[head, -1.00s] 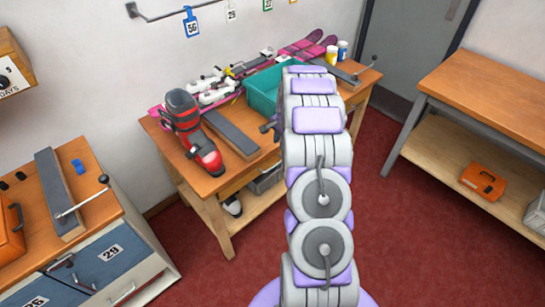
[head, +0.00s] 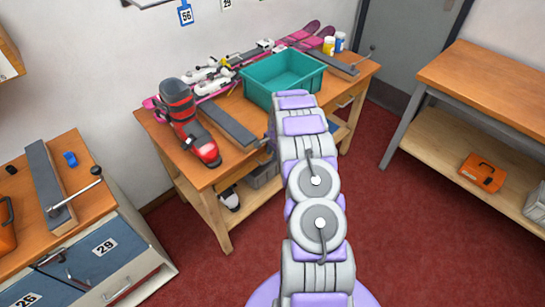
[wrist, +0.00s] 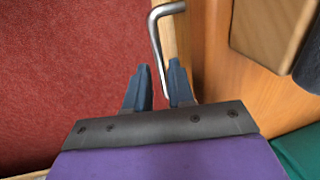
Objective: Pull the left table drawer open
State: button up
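The binding table (head: 203,180) has a wooden front facing me. A metal drawer handle (wrist: 156,40) shows in the wrist view against a pale wooden front, beside the red floor. My gripper (wrist: 160,82) has its two dark fingers apart, with the handle bar running down between the fingertips. The bar lies closer to the right finger; I cannot tell whether it touches. In the head view my arm hides the gripper and the left drawer's front. Another drawer handle (head: 346,101) shows on the table's right part.
On the table are a teal crate (head: 285,82), a red and black ski boot (head: 187,125), a dark bar (head: 228,124) and skis (head: 300,38). A lower shelf holds a grey bin (head: 265,174). A second bench (head: 490,85) stands right; red floor between is clear.

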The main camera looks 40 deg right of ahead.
jog(key=shift+w+f, duration=0.2)
jog(key=shift+f, duration=0.75)
grip_shut()
